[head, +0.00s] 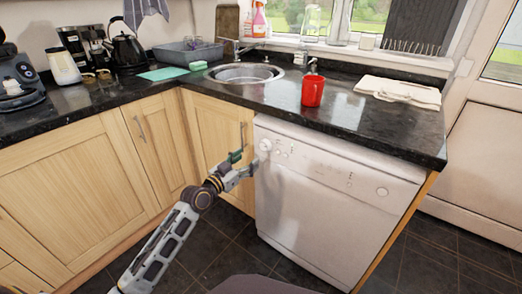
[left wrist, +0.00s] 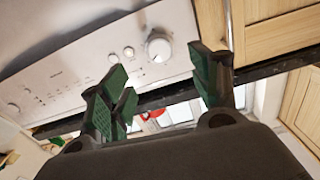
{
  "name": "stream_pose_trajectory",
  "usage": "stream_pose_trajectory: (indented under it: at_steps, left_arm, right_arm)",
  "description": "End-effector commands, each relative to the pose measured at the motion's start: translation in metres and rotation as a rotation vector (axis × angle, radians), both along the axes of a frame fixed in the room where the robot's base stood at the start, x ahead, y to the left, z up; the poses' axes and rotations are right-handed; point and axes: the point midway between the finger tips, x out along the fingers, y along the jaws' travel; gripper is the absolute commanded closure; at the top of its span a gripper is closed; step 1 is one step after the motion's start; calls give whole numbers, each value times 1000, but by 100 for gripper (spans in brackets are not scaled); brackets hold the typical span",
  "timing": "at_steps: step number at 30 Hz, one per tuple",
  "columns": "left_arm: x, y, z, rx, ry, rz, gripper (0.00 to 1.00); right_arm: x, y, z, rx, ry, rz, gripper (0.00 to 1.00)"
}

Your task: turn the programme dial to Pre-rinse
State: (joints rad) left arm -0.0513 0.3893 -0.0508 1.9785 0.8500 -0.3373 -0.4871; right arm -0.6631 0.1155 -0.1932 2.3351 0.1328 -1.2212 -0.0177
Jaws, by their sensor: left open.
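The white dishwasher (head: 325,195) stands under the granite counter, its door closed. The programme dial (head: 265,145) is a round white knob at the left end of its control panel. In the left wrist view the dial (left wrist: 158,47) shows with a small pointer mark, beyond the fingers; I cannot read its setting. My left gripper (head: 243,165) is just left of and slightly below the dial. In the left wrist view the left gripper (left wrist: 165,90) is open, its green-padded fingers apart with nothing between them. The dial looks clear of the fingers. My right gripper is not in view.
Cabinet doors (head: 212,140) adjoin the dishwasher on the left. The counter edge overhangs the panel. A red mug (head: 312,91) and a folded cloth (head: 398,92) lie on the counter above. The floor in front is clear.

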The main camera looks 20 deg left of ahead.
Motion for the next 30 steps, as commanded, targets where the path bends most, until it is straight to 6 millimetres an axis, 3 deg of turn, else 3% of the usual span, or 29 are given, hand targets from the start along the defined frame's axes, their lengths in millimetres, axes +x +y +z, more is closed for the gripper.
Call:
stream_pose_trajectory:
  at_steps: [7,30]
  left_arm:
    - [18,-7,1,-2,-2,0,38]
    - [75,-28,0,-1,-1,0,38]
  right_arm:
    - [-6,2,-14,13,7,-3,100]
    - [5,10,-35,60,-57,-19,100]
